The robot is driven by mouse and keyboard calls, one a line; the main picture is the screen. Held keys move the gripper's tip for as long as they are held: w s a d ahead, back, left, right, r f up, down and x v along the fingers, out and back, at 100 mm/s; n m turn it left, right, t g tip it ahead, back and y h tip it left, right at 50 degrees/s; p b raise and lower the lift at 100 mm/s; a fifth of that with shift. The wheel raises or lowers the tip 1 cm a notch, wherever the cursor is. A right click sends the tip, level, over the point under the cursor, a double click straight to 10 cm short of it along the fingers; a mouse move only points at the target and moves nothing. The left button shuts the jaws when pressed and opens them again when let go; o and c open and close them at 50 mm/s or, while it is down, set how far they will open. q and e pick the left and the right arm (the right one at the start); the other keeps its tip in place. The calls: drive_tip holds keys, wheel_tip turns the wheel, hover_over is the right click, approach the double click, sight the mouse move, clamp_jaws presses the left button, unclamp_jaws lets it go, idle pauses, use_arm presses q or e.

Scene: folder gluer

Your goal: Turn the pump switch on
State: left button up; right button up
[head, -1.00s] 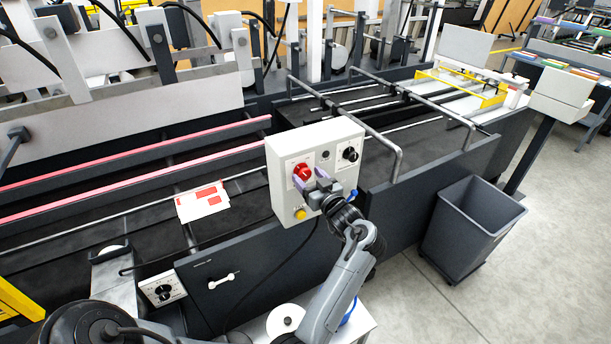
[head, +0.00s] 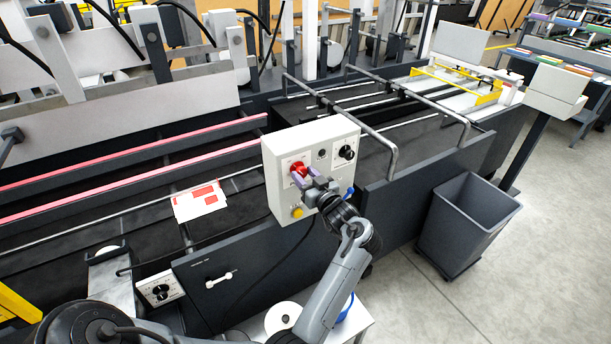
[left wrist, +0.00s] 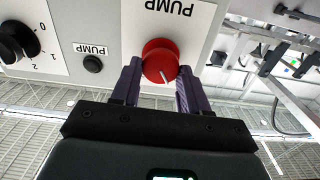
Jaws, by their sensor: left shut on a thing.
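The red pump switch (head: 299,168) is a round knob on a white control box (head: 335,135). In the left wrist view the red knob (left wrist: 160,62) sits on a white plate marked PUMP, which appears upside down. A short white mark shows on the knob's face. My left gripper (head: 304,178) is at the knob, its two purple fingers on either side of it. In the left wrist view the left gripper (left wrist: 157,85) is shut on the knob. My right gripper is not in view.
The box also carries a black dial (head: 347,152), a small black button (left wrist: 92,64) with its own PUMP label, and a yellow button (head: 297,212). A grey bin (head: 468,225) stands right of the box. A printed carton blank (head: 200,200) lies on the machine.

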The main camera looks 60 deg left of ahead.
use_arm(q)
drive_tip(key=m+p, duration=0.2)
drive_tip(key=p, duration=0.1)
drive_tip(key=m+p, duration=0.5)
drive_tip(key=p, duration=0.1)
drive_tip(key=shift+w+r+m+p, duration=0.15)
drive_tip(key=shift+r+m+p, duration=0.1)
drive_tip(key=shift+m+p, duration=0.15)
drive_tip(key=m+p, duration=0.2)
drive_tip(key=m, duration=0.1)
drive_tip(key=shift+f, duration=0.2)
drive_tip(key=shift+f+m+p, duration=0.15)
drive_tip(key=shift+m+p, duration=0.8)
drive_tip(key=shift+m, duration=0.35)
drive_tip(key=o, duration=1)
drive_tip(key=shift+d, duration=0.1)
